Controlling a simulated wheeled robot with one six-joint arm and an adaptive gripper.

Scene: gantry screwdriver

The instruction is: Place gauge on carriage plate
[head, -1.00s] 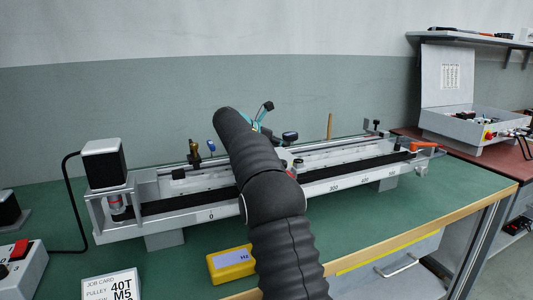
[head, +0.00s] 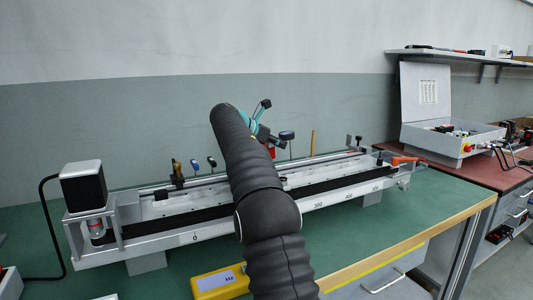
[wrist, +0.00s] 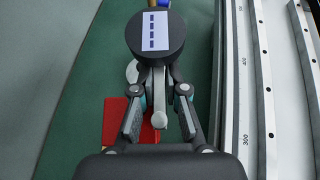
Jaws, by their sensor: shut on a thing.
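The gauge (wrist: 172,50) has a round black head with a pale display of dark bars. My gripper (wrist: 158,98) is shut on it below the head, and a pale stem end shows between the fingers. In the head view the gauge (head: 287,135) looks like a dark disc behind the rail, right of my arm. In the wrist view the gripper is over the green bench, left of the rail. I cannot make out the carriage plate; my arm covers the middle of the rail.
The long gantry rail (head: 190,237) crosses the bench with a motor (head: 83,186) at its left end. A red block (wrist: 116,118) lies below the gripper. Small upright tools (head: 177,170) stand behind the rail. A yellow meter (head: 210,284) lies in front; the bench at front right is clear.

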